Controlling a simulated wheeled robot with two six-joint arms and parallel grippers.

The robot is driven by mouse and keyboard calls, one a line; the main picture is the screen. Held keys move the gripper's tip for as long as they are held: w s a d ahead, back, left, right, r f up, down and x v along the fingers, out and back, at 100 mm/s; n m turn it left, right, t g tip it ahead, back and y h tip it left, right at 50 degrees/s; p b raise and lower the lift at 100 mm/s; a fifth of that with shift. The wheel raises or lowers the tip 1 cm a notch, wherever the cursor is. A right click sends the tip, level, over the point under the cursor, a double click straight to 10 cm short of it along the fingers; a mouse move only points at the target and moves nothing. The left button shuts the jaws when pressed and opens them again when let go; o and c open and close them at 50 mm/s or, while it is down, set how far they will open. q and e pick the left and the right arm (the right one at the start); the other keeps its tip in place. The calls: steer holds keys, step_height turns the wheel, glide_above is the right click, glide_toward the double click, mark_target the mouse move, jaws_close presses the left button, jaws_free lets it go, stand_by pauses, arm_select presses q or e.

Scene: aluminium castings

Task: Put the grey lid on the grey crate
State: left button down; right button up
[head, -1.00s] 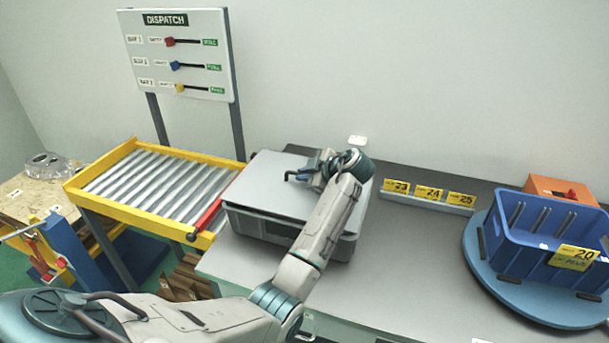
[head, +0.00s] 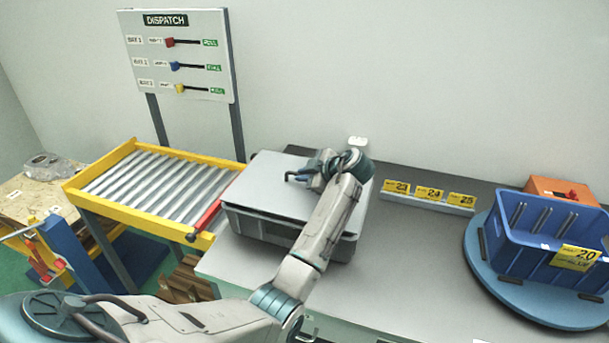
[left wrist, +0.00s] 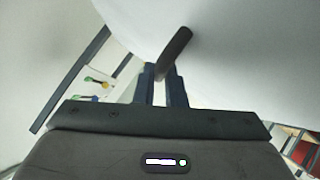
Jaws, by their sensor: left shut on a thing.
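The grey lid (head: 265,185) lies over the top of the grey crate (head: 285,233) on the grey table. The lid looks nearly flat, slightly skewed to the crate; I cannot tell whether it is fully seated. My left gripper (head: 298,176) is over the lid's middle, shut on the lid's dark handle. In the left wrist view the fingers (left wrist: 162,82) close around the dark handle (left wrist: 175,52), with the pale lid surface (left wrist: 230,45) beyond. My arm hides the right part of the lid and crate. My right gripper is not in view.
A roller conveyor (head: 160,185) with a yellow frame and red bar stands left of the crate. A blue crate (head: 550,240) sits on a round blue turntable (head: 490,275) at right. Yellow number tags (head: 429,192) stand behind. The table between is clear.

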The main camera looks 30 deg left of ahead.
arm_select(q)
steer(key=shift+f+b, duration=0.85)
steer(key=shift+f, duration=0.15)
steer(key=c, duration=1.4)
jaws_free()
steer(key=shift+d, duration=0.1)
steer(key=b+v, duration=0.3)
steer(key=v, duration=0.6)
steer(key=shift+d+r, duration=0.1)
steer(key=shift+d, duration=0.2)
steer(key=shift+s+d+r+b, duration=0.15)
steer(key=shift+d+r+b, duration=0.15)
steer(key=shift+d+r, duration=0.1)
